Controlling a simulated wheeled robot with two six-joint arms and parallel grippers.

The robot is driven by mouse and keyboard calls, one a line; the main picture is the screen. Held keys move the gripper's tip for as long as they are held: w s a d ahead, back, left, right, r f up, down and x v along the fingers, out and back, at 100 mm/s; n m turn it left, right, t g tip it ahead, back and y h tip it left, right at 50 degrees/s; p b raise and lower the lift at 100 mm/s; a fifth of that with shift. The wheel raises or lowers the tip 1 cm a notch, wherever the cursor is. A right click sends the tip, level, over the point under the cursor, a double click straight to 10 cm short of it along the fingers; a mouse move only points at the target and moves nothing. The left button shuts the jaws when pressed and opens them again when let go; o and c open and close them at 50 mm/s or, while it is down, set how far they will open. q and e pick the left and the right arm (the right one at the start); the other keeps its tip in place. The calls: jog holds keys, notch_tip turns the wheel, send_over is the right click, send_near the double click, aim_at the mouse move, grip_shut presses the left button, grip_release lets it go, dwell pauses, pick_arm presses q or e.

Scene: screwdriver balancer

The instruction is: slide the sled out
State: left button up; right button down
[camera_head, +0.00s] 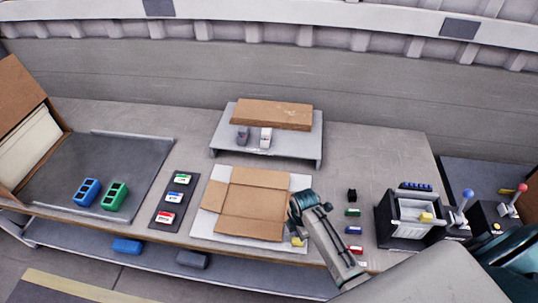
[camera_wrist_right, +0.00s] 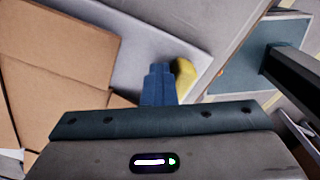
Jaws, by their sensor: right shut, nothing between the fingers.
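A white board (camera_head: 209,225) lies on the table under an open, flattened cardboard box (camera_head: 250,207). A small yellow piece (camera_head: 297,242) is at the board's front right corner. It also shows in the wrist view (camera_wrist_right: 184,79), right beside my blue fingertips (camera_wrist_right: 160,82). My right gripper (camera_head: 296,230) points down over this corner, shut and empty. I cannot tell whether it touches the yellow piece. A black-framed unit with a white tray (camera_head: 413,212) and a yellow piece (camera_head: 426,217) stands at the right. No label shows which is the sled.
A raised grey shelf (camera_head: 220,143) behind holds a flat cardboard piece (camera_head: 272,114) and small items. A dark strip with label cards (camera_head: 174,203) lies left. Small coloured blocks (camera_head: 353,212) lie between the board and the black unit. Levers (camera_head: 466,196) stand far right.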

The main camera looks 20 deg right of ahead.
jog(key=shift+s+a, duration=0.2)
jog(key=shift+s, duration=0.2)
jog(key=shift+w, duration=0.1)
jog(key=shift+w+d+r, duration=0.1)
jog(key=shift+w+d, duration=0.25)
jog(key=shift+w, duration=0.2)
notch_tip(320, 180, up, 7)
jog(key=shift+s, duration=0.1)
dwell(1.2)
